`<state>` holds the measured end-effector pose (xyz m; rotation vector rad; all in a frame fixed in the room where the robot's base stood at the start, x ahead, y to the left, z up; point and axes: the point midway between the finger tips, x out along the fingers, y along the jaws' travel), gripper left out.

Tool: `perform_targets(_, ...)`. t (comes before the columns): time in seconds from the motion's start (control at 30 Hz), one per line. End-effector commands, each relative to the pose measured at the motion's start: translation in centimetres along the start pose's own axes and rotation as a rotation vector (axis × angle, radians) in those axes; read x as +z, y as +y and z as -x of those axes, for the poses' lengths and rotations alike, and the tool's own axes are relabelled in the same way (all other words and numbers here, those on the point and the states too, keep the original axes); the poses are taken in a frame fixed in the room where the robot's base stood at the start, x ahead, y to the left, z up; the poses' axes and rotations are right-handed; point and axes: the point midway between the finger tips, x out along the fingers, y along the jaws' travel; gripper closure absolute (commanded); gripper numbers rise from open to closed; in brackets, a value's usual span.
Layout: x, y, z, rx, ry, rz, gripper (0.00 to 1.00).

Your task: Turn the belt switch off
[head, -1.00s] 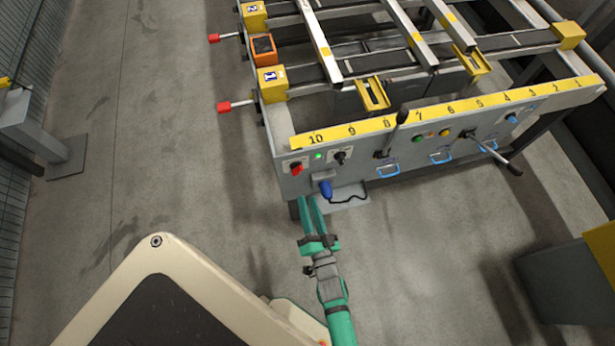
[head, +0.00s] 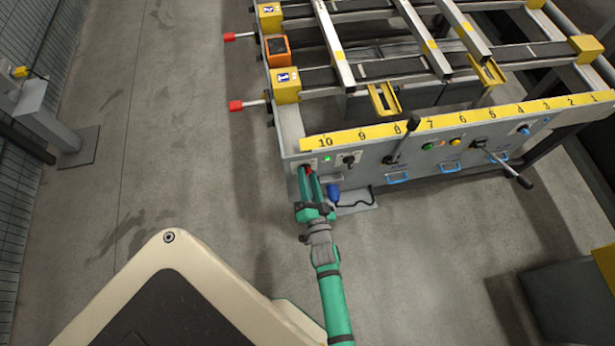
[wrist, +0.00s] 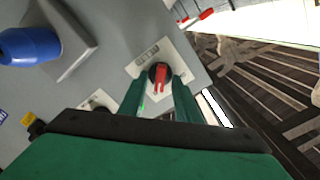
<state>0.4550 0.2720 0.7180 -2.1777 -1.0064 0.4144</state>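The belt switch is a red rotary knob (wrist: 161,77) on a pale plate at the left end of the grey front panel. In the head view the red knob (head: 309,170) shows between my gripper's fingertips. My gripper (head: 309,174) reaches up to the panel with its two green fingers apart. In the wrist view the fingers (wrist: 160,88) stand on either side of the knob; I cannot tell whether they touch it. A green lamp (head: 326,158) glows to the right of the switch.
A black knob (head: 349,160) sits right of the lamp. A blue plug (head: 333,192) with a black cable hangs just below and right of my fingers. A black-knobbed lever (head: 413,124) sticks out of the panel. The floor at left is clear.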

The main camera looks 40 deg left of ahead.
Motion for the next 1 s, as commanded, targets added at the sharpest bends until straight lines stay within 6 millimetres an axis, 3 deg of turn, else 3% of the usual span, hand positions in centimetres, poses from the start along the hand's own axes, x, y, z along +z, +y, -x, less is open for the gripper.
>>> perform_targets(0.13,-0.01,0.03,0.03,0.001,0.000,0.000,0.70)
perform_targets(0.27,-0.03,0.04,0.05,0.001,0.000,0.000,1.00)
perform_targets(0.67,-0.06,0.05,0.05,0.002,0.001,0.039,1.00)
perform_targets(1.0,-0.12,0.05,0.13,0.004,0.002,0.261,1.00)
